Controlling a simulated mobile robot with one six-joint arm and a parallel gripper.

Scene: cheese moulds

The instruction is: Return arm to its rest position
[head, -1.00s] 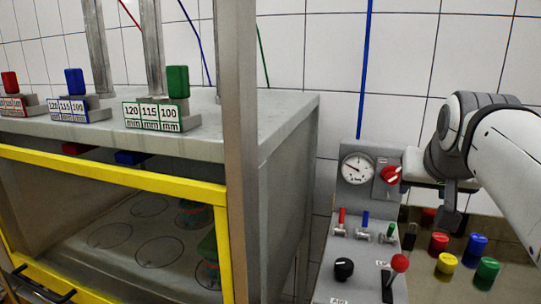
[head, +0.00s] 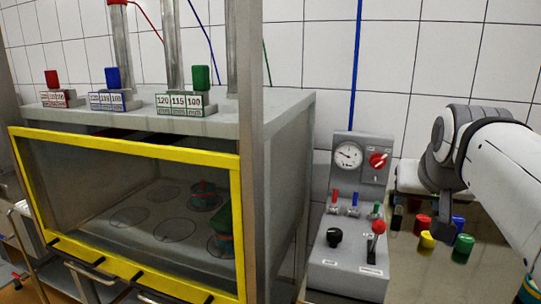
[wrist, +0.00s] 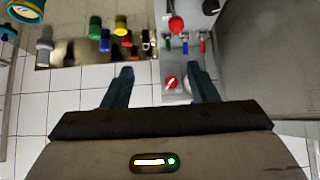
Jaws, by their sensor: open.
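My arm (head: 505,165) comes in from the right edge of the head view and bends down at its grey wrist. My gripper (wrist: 160,78) shows in the wrist view with its two dark fingers apart and nothing between them. In the head view, a dark part of it hangs down in front of the coloured pieces on the right-hand table; its fingertips are hard to make out there. I see no contact between my gripper and anything.
A grey control box (head: 347,262) with gauge, red dial and levers stands left of my arm. The yellow-framed press cabinet (head: 130,146) fills the left. Red (head: 422,225), yellow (head: 426,240), blue (head: 458,222) and green (head: 463,246) pieces stand on the table.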

